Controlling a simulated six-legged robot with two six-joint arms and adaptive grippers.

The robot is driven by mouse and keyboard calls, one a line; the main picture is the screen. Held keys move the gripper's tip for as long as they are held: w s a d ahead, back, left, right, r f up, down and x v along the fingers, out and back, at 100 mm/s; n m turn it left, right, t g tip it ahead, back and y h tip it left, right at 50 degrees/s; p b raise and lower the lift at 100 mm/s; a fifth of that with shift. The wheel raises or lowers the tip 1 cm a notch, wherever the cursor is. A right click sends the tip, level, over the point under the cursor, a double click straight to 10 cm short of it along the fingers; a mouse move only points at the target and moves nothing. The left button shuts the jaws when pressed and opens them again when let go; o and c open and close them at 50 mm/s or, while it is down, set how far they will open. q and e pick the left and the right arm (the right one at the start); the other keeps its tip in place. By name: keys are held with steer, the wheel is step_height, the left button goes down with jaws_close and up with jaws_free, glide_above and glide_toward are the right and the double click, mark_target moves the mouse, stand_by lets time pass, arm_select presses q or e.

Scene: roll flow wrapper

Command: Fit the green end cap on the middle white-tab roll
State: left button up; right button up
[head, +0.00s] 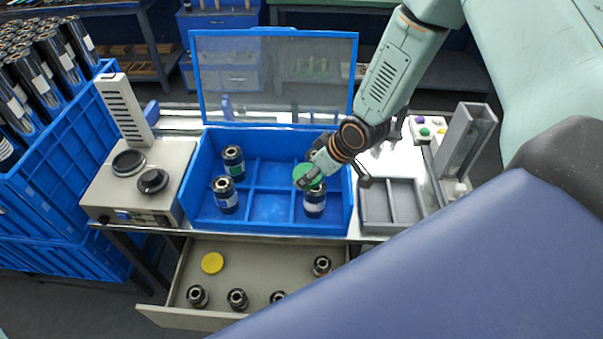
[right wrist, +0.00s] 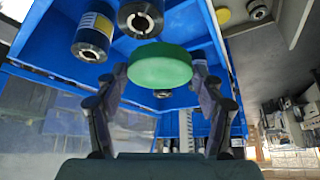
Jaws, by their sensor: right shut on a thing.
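My right gripper (head: 322,166) is shut on the green end cap (head: 305,176) and holds it above the right part of the blue divided tray (head: 270,207). In the right wrist view the cap (right wrist: 160,66) sits between the two fingers (right wrist: 160,85). A dark roll with a pale tab (head: 314,201) stands upright just below the cap, which appears apart from it. Another pale-tab roll (head: 225,195) stands at the tray's front left, with a green-tab roll (head: 233,162) behind it. A further roll is partly hidden behind the gripper. My left gripper is out of view.
The open drawer (head: 180,280) holds a yellow cap (head: 212,263) and several rolls. A grey divided tray (head: 391,205) and a clear-sided upright holder (head: 462,145) stand to the right. The tray's raised lid (head: 275,75) stands behind. A two-dial machine (head: 140,185) is left.

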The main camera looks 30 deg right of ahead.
mark_target(321, 189)
steer(key=shift+w+d+r, duration=0.2)
steer(key=shift+d+r, duration=0.05)
steer(key=shift+d, duration=0.7)
steer(key=shift+s+d+f, duration=0.1)
steer(key=shift+d+f, duration=0.2)
steer(key=shift+d, duration=0.3)
steer(key=shift+f, duration=0.45)
step_height(321, 189, down, 4)
steer(key=b, duration=0.4)
steer(key=shift+a, duration=0.15)
steer(key=shift+f+b, duration=0.4)
steer(key=shift+a+r, duration=0.1)
steer(key=shift+a, duration=0.15)
steer(key=shift+c, duration=0.3)
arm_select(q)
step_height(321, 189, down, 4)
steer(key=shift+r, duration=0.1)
arm_select(e)
steer(key=shift+d, duration=0.1)
